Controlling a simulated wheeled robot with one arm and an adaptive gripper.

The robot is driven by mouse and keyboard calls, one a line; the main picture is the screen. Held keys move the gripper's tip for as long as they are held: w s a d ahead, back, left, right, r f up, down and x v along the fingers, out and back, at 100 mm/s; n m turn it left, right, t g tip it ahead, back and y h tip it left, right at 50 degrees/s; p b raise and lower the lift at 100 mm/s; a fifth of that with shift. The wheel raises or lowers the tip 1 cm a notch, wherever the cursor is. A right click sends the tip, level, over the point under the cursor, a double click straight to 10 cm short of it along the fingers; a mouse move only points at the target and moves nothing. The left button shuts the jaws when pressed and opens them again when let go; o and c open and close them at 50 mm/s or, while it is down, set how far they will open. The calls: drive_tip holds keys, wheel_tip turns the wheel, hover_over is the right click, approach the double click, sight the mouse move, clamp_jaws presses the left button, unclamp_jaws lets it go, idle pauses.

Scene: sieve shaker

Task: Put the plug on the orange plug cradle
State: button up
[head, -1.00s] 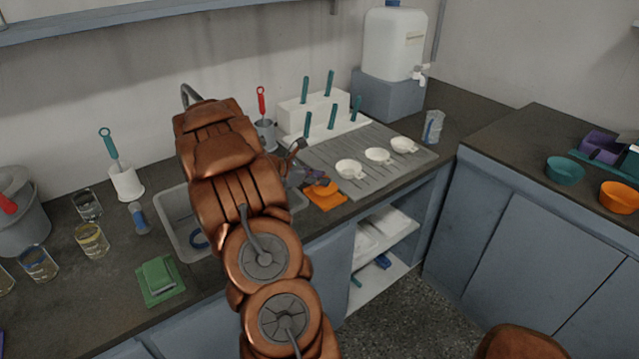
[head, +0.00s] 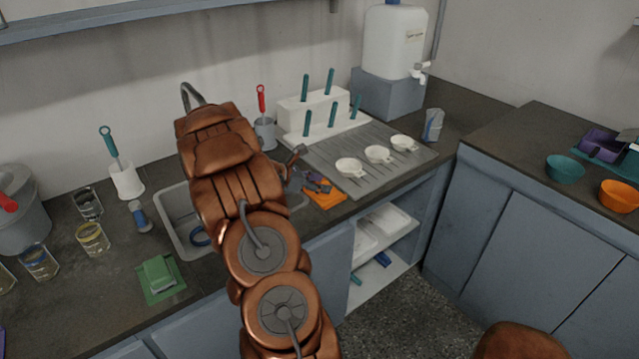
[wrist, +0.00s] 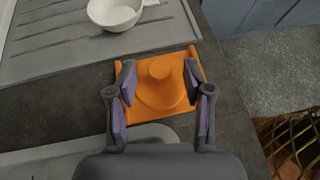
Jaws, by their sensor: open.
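The orange plug cradle (wrist: 190,55) lies flat on the counter beside the sink; the head view shows it too (head: 328,199), partly behind my gripper. A round orange piece with a raised knob, seemingly the plug (wrist: 160,76), sits on the middle of the cradle. Its colour matches the cradle, so the border between them is hard to see. My gripper (wrist: 160,84) is open, with one finger on each side of the knob and visible gaps between. In the head view my gripper (head: 317,183) is low over the cradle.
A grey drainboard (head: 372,175) with white cups (head: 350,167) lies beyond the cradle. The sink (head: 180,219) is partly behind my arm. A white rack with teal-handled tools (head: 295,114) stands at the back. The counter's front edge is close to the cradle.

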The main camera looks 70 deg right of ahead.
drive_tip(key=shift+r, duration=0.15)
drive_tip(key=w+a+r+m+t+y+b, duration=0.1)
drive_tip(key=w+a+r, duration=0.25)
drive_tip(key=a, duration=0.65)
drive_tip(key=w+a+r+m+t+y+b, duration=0.1)
drive_tip(key=w+a+r+m, duration=0.15)
drive_tip(key=a+r, duration=0.45)
drive_tip(key=s+a+m+t+y, duration=0.1)
drive_tip(key=s+a, duration=0.3)
drive_tip(key=a, duration=0.9)
drive_tip(key=s+a+f+m+t+y, duration=0.1)
drive_tip(key=s+a+m+y, duration=0.2)
drive_tip(key=a, duration=1)
drive_tip(key=s+a+f+m+t+y, duration=0.1)
drive_tip(key=s+a+m+t+y, duration=0.1)
drive_tip(key=s+a, duration=0.5)
drive_tip(key=a+y, duration=0.1)
drive_tip(key=a, duration=0.5)
drive_tip(key=shift+d+p, duration=0.1)
drive_tip(key=shift+p, duration=0.2)
